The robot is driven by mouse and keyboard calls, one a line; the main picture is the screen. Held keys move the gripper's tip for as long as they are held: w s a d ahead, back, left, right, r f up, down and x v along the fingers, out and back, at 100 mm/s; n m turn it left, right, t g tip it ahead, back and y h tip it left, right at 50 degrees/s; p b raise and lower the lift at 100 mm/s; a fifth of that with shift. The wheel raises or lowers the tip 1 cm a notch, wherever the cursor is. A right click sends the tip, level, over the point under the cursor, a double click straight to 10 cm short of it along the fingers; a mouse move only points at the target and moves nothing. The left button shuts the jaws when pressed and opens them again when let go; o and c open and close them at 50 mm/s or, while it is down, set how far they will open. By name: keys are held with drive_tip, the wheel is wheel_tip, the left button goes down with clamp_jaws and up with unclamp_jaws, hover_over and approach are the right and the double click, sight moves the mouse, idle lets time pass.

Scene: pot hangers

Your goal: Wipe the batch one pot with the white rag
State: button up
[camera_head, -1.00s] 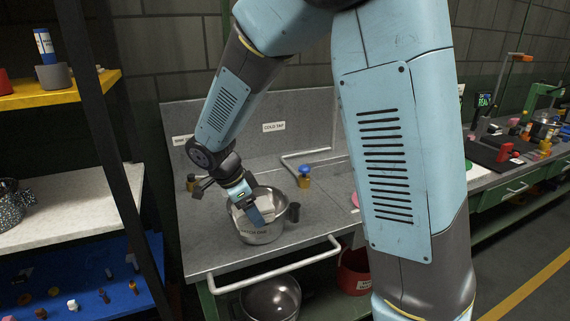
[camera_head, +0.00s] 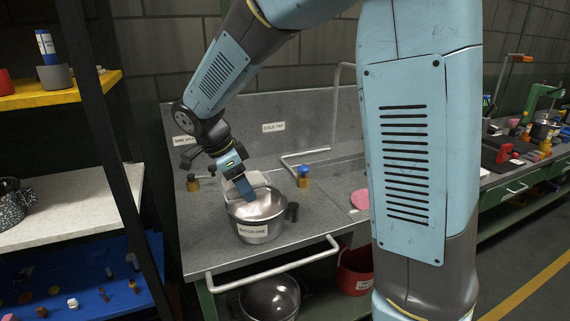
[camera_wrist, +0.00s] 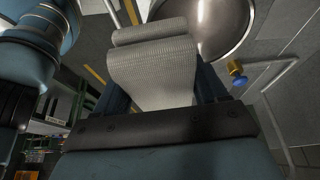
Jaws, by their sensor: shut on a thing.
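The metal pot (camera_head: 253,232) labelled BATCH ONE stands upright on the grey sink bench, its dark handle to the right. My gripper (camera_head: 248,190) points down at the pot's back left rim. It is shut on the white rag (camera_wrist: 152,72), which hangs as a ribbed greyish cloth between the fingers in the wrist view. A pale bit of the rag (camera_head: 257,180) shows beside the gripper in the head view. The pot's shiny bowl (camera_wrist: 215,25) fills the top right of the wrist view. I cannot tell whether the rag touches the pot.
A blue-topped brass tap knob (camera_head: 304,176) stands behind the pot to the right, and another knob (camera_head: 192,183) to the left. A pink disc (camera_head: 360,199) lies on the bench. A rail (camera_head: 270,265) runs along the front. A second pot (camera_head: 270,299) and red bucket (camera_head: 355,275) sit below.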

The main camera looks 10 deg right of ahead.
drive_tip(key=shift+r, duration=0.15)
drive_tip(key=shift+r, duration=3)
